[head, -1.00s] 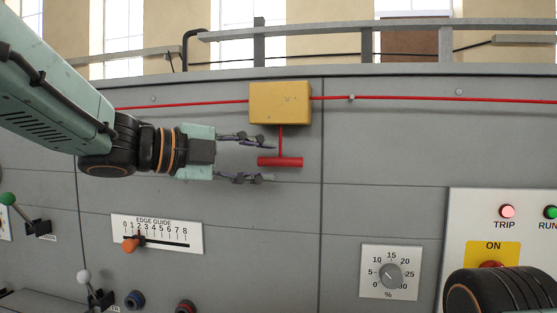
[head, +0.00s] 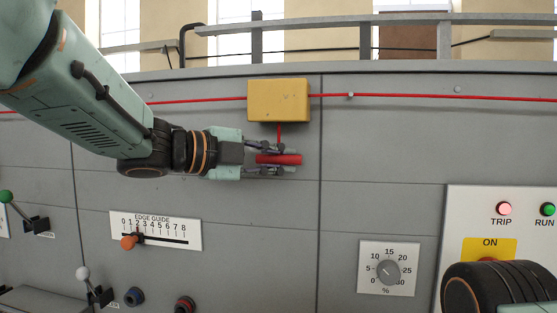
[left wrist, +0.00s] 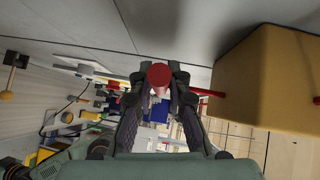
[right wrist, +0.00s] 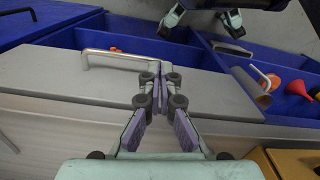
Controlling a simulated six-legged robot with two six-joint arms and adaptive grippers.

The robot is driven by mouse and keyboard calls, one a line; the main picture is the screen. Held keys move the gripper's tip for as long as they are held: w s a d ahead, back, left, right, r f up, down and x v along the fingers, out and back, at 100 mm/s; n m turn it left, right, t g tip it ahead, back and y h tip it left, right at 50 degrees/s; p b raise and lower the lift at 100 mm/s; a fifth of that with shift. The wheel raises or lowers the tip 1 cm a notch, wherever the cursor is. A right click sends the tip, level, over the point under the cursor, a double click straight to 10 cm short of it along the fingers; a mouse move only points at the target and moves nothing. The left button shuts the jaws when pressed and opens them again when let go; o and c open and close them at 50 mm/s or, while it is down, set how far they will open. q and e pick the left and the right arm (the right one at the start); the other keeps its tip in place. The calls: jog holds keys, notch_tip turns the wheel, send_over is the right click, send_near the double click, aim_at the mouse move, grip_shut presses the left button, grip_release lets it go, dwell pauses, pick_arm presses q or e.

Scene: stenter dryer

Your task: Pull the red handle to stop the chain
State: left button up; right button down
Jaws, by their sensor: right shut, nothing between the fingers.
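The red handle (head: 290,159) is a short horizontal bar hanging on a thin red stem below a yellow box (head: 279,100). My left gripper (head: 278,159) has one finger above the bar and one below, closed against it. In the left wrist view the bar's round red end (left wrist: 158,75) sits between the fingertips (left wrist: 159,84), touching both sides as far as I can tell. The yellow box (left wrist: 270,80) is to the right there. My right gripper (right wrist: 158,72) is shut and empty in the right wrist view.
A red cord (head: 420,97) runs along the panel through the yellow box. Below are the edge guide slider (head: 155,231), a percent dial (head: 388,270) and a lit TRIP lamp (head: 504,209). Blue bins (right wrist: 200,60) and a metal bar handle (right wrist: 120,56) lie near my right gripper.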

pick_arm(q)
grip_shut()
